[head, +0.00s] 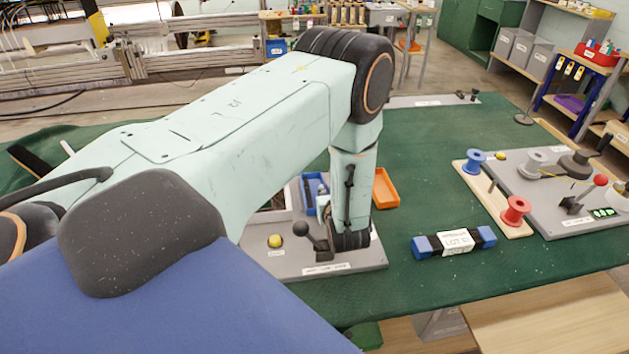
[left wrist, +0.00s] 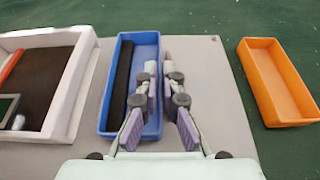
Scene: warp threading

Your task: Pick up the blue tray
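The blue tray (left wrist: 150,50) lies on a grey board in the left wrist view, with a long black item (left wrist: 120,85) inside along its left side. It also shows in the head view (head: 307,193), partly hidden by my left arm. My left gripper (left wrist: 161,62) is open over the tray's right wall. One finger is over the tray's inside and the other is to the right, over the grey board. I cannot tell whether either finger touches the wall. In the head view my wrist hides most of this gripper. My right gripper is not in view.
An orange tray (head: 385,188) sits on the green cloth right of the blue one. A white-framed box (left wrist: 85,75) stands close on its left. A lever (head: 312,240) and yellow button (head: 275,241) are on the board. A black-and-blue bundle (head: 425,245) and spools (head: 515,210) lie further right.

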